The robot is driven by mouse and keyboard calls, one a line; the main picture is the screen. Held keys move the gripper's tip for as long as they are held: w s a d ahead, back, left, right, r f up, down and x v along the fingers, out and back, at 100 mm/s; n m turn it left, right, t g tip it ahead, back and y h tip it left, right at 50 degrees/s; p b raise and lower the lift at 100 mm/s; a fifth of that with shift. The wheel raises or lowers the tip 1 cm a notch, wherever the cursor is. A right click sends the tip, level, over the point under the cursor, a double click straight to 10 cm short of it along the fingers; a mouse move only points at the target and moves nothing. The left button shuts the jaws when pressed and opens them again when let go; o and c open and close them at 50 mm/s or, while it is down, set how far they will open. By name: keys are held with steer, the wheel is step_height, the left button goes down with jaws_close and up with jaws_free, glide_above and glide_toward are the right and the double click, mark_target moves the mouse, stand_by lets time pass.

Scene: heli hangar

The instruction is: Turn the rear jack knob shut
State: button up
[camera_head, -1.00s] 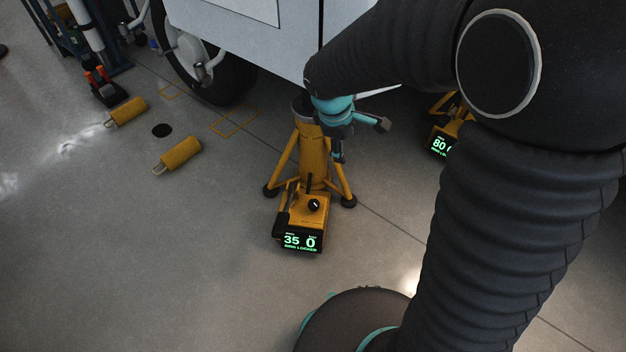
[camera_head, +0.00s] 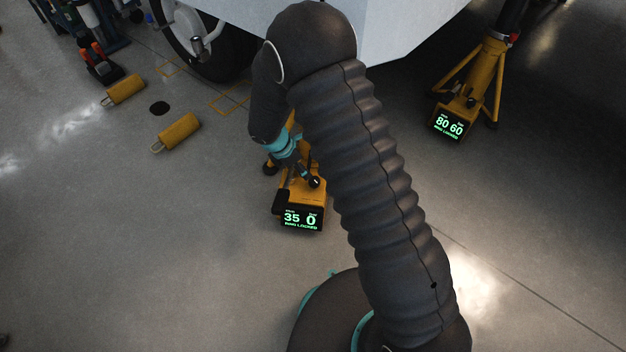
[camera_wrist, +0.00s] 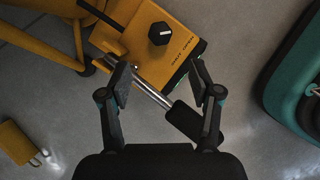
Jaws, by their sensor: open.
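A yellow jack (camera_head: 290,202) stands on the floor beside the vehicle. Its lit display (camera_head: 300,219) reads 35 and 0 with a ring-locked line below. A black round knob (camera_head: 314,182) with a pale pointer line sits on its top face; the wrist view also shows the knob (camera_wrist: 160,33), just beyond my fingertips. My gripper (camera_wrist: 158,72) is open and empty, pointing toward the knob. A metal handle rod with a black grip (camera_wrist: 184,120) passes under it between the fingers; touching cannot be told. My arm hides much of the jack in the head view.
A second yellow jack (camera_head: 457,112), its display showing 80 and 60, stands at the right under the white vehicle body (camera_head: 400,30). Yellow cylinders (camera_head: 177,132) lie on the floor at left, near a wheel (camera_head: 195,40). The floor in front is clear.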

mark_target(313, 180)
steer(key=b+x, duration=0.1)
steer(key=x, duration=1)
steer(key=shift+f+b, duration=0.15)
steer(key=shift+b, duration=0.15)
steer(key=c, duration=1.1)
